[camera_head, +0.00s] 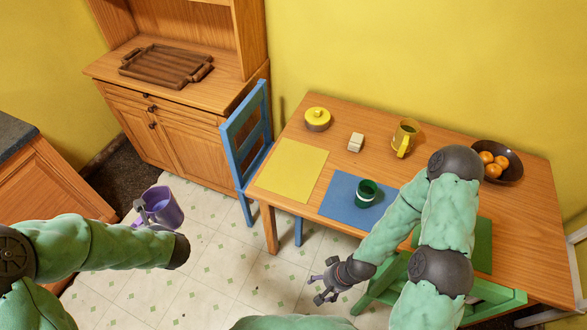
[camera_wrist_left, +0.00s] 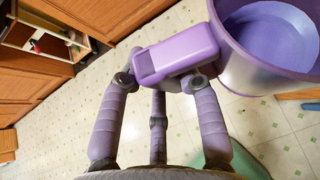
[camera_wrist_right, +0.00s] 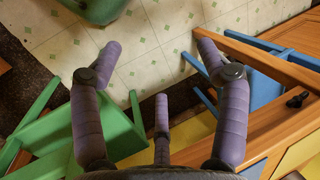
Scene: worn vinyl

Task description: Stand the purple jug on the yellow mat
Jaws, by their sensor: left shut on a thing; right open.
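The purple jug (camera_head: 161,207) is in the air over the floor at the lower left of the head view, away from the table. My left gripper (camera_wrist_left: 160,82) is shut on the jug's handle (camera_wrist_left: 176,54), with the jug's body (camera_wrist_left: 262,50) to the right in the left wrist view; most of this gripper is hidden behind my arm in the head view. The yellow mat (camera_head: 291,171) lies flat and bare on the table's left end. My right gripper (camera_head: 322,290) is open and empty, low in front of the table; it also shows in the right wrist view (camera_wrist_right: 155,60).
A blue chair (camera_head: 241,130) stands left, a green chair (camera_head: 487,303) in front.

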